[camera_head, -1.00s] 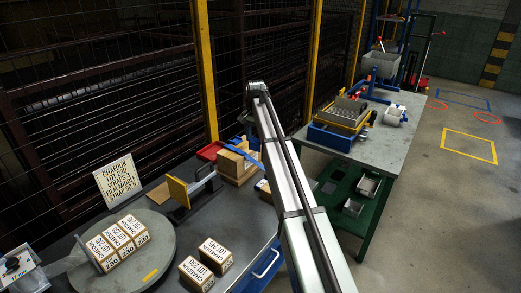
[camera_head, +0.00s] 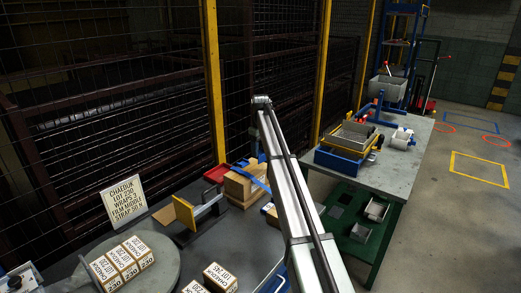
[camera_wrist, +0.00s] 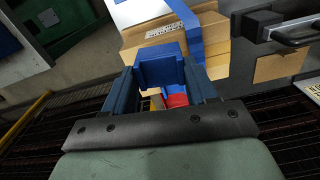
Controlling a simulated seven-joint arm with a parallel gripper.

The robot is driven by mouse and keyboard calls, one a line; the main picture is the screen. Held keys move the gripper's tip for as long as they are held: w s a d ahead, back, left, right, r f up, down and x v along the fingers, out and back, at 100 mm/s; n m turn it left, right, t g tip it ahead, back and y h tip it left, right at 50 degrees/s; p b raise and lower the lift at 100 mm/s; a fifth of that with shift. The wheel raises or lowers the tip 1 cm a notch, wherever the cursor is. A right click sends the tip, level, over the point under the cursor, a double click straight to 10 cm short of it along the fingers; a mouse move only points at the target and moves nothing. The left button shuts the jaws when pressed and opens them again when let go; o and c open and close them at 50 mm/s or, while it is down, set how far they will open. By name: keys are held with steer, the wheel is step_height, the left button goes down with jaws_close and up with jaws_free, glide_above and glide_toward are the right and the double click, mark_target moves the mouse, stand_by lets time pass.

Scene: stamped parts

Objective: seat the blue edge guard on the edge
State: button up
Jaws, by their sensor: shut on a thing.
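My gripper (camera_wrist: 161,88) shows in the wrist view with its two dark blue fingers shut on the blue edge guard (camera_wrist: 160,68). The guard is a short blue block-like piece between the fingertips. Just beyond it is a tan carton (camera_wrist: 150,47) with a printed label; the guard lies close to its edge, but I cannot tell whether they touch. A blue strap (camera_wrist: 187,16) runs over the carton beside the guard. In the head view, the carton (camera_head: 238,187) and strap (camera_head: 254,174) stand left of my arm. My fingers cannot be clearly made out there.
A red item (camera_head: 216,174) sits behind the carton, and a yellow plate (camera_head: 184,213) stands to its left. Labelled boxes (camera_head: 122,263) lie on a round turntable (camera_head: 167,268). A wire fence runs behind the bench. A second table (camera_head: 384,165) with bins stands to the right.

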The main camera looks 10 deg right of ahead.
steer(key=shift+n, duration=0.7)
steer(key=shift+f, duration=0.15)
glide_above(260, 172)
steer(key=shift+s+f, duration=0.1)
steer(key=shift+f, duration=4.05)
steer(key=shift+w+a+f, duration=0.1)
steer(key=shift+w, duration=0.1)
steer(key=o, duration=1.1)
